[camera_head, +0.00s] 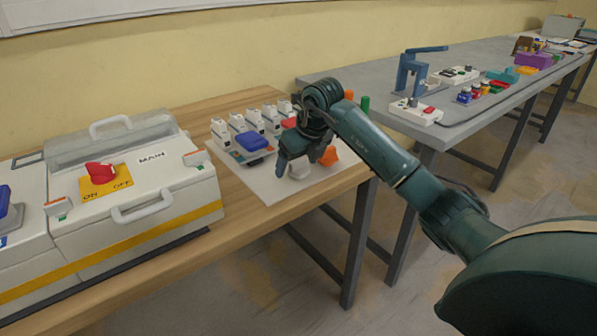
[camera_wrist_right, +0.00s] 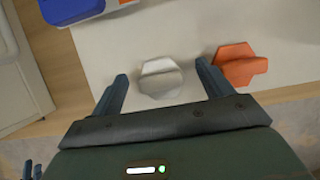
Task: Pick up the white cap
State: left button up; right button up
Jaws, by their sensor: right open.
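The white cap (camera_wrist_right: 160,77) is a pale round piece with a raised grip ridge, lying on a light board (camera_wrist_right: 117,45). In the head view the cap (camera_head: 299,171) shows just below my right gripper, partly hidden by it. My right gripper (camera_wrist_right: 160,85) is open, with one finger on each side of the cap in the wrist view. In the head view the right gripper (camera_head: 300,165) points down over the board.
An orange cap (camera_wrist_right: 240,65) lies close to the right of the white cap. A large white MAIN switch box (camera_head: 135,185) is at the left. A grey table (camera_head: 330,84) stands to the right.

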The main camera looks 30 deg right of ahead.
jog(key=c, duration=1.1)
jog(key=shift+r, duration=0.1)
